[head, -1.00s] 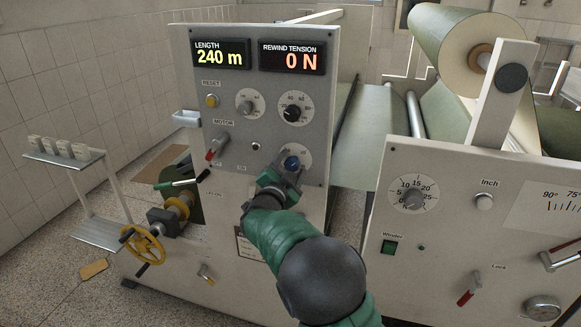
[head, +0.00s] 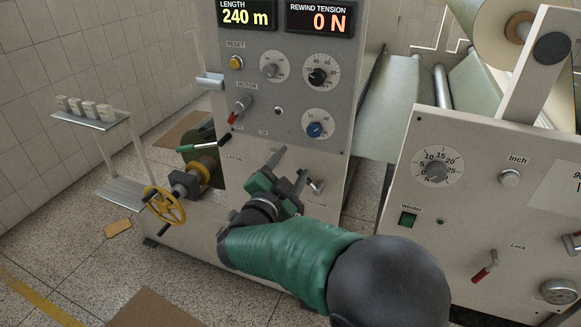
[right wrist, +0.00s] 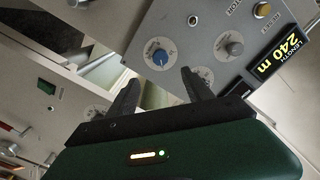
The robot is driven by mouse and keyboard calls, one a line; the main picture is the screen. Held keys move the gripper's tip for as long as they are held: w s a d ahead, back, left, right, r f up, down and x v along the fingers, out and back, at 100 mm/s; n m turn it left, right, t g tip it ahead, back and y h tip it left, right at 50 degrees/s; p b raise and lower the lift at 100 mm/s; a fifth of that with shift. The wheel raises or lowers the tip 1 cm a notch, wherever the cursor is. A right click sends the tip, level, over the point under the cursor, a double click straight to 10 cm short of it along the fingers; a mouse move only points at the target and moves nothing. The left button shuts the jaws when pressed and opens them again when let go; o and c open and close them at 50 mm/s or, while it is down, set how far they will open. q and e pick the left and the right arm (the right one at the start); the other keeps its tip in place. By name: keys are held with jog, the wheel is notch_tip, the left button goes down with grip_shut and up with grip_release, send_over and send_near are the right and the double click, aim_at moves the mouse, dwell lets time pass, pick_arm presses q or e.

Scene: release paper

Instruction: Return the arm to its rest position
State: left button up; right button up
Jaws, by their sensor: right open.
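My right gripper (head: 288,168) is open and empty in front of the lower part of the machine's panel. It is below the blue knob (head: 316,130) and apart from it. My green-sleeved right arm reaches in from the bottom right. In the right wrist view, the two dark fingers (right wrist: 160,88) stand apart with nothing between them. The blue knob also shows beyond them in that view (right wrist: 160,57). My left gripper is not in view.
The control panel (head: 262,105) carries displays, dials and a red-handled motor lever (head: 239,110). A yellow handwheel (head: 165,206) is at left. The winder cabinet (head: 465,215) stands at right. Speckled floor (head: 70,235) is open at lower left.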

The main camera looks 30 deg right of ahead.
dwell(0.4)
jog(key=w+a+f+n+t+y+p, duration=0.2)
jog(key=w+a+f+n+y, duration=0.15)
jog(key=n+y, duration=0.25)
jog(key=s+a+f+n+g+y+p, duration=0.2)
jog(key=s+a+f+n+g+y, duration=0.1)
jog(key=s+a+f+n+y, duration=0.6)
jog(key=s+d+f+n+g, duration=0.1)
jog(key=s+f+g, duration=0.3)
jog(key=s, duration=0.4)
jog(key=s+d+f+n+g+h, duration=0.1)
jog(key=s+f+g, duration=0.3)
jog(key=s, duration=0.4)
jog(key=shift+d+f+n+p, duration=0.3)
jog(key=shift+d+f+n, duration=0.4)
jog(key=shift+d+n, duration=0.15)
